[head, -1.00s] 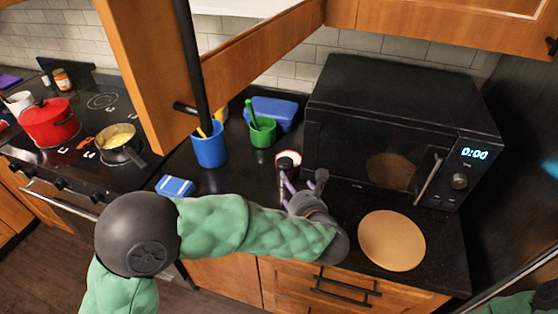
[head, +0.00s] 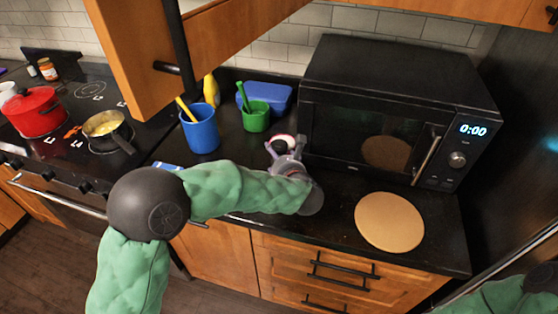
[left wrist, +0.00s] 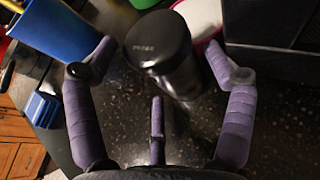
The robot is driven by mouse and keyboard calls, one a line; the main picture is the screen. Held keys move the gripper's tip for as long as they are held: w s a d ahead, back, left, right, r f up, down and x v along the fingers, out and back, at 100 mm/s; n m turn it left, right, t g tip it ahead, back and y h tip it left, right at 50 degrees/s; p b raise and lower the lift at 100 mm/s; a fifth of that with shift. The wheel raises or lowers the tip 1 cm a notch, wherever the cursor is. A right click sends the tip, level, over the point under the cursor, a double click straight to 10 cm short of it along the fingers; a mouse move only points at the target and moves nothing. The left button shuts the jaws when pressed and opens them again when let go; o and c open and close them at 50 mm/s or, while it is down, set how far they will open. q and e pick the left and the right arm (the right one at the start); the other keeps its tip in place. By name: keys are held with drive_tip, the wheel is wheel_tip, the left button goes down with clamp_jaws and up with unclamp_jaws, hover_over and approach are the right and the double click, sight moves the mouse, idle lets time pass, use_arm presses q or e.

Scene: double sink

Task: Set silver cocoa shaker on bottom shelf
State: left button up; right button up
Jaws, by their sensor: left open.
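In the left wrist view, a dark metallic cylinder with a black lid, apparently the cocoa shaker (left wrist: 162,45), stands upright on the black counter. My left gripper (left wrist: 160,78) is open, with its purple fingers spread to either side of the shaker and a third finger on the near side; it does not grip it. In the head view my left gripper (head: 286,155) is on the counter's left half, by the microwave's front left corner, and hides most of the shaker. My right gripper is out of view. I cannot clearly make out the bottom shelf.
A white tub with a pink rim (left wrist: 203,14) stands just behind the shaker. A blue cup (head: 200,130), a green cup (head: 256,118) and a blue box (head: 275,96) are at the back left. The microwave (head: 390,100) and a round board (head: 389,221) are right. A wooden cabinet door (head: 130,65) hangs open.

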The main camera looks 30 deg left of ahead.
use_arm(q)
drive_tip(key=shift+w+a, duration=0.1)
drive_tip(key=c, duration=1.1)
